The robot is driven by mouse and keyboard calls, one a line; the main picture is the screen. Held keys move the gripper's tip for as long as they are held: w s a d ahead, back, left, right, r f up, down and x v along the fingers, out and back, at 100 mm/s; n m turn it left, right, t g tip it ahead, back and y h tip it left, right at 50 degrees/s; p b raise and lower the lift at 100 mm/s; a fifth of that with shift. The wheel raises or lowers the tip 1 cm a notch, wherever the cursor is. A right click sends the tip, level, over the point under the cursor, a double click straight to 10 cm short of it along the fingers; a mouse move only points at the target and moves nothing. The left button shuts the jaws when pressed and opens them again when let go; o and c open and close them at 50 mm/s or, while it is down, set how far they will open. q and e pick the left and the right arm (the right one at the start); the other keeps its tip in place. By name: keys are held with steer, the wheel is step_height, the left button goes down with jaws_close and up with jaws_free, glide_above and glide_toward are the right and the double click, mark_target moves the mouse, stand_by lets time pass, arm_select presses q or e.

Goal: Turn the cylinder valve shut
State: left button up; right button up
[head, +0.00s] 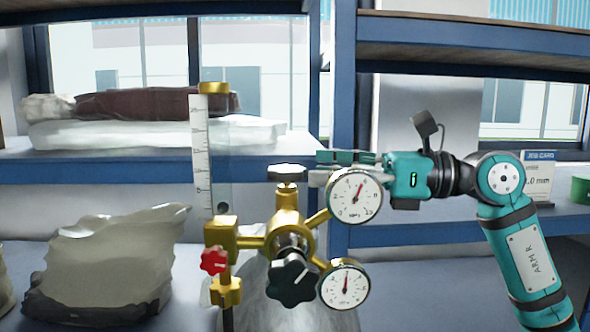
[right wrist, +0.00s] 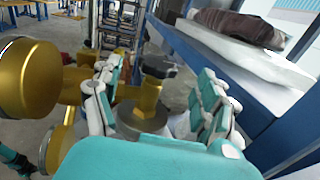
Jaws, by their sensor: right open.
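The cylinder valve's grey handwheel (head: 287,172) sits on top of the brass valve body (head: 287,222), above a grey cylinder (head: 262,300). My right gripper (head: 319,167) comes in from the right at the handwheel's height, its fingertips just right of it, behind the upper gauge. In the right wrist view, the open fingers (right wrist: 158,78) stand left and right of the brass valve, with the dark handwheel (right wrist: 160,66) seen in the gap between them. No contact with the handwheel shows. My left gripper is not in view.
Two gauges, upper (head: 355,196) and lower (head: 343,284), a black knob (head: 293,277), a red knob (head: 213,261) and a flow tube (head: 217,150) crowd the valve. A blue shelf (head: 130,172) with wrapped bundles stands behind. A pale sack (head: 110,262) is at left.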

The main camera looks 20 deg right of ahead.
steer(key=v, duration=0.6)
steer(key=shift+s+d+f, duration=0.1)
stand_by(0.4)
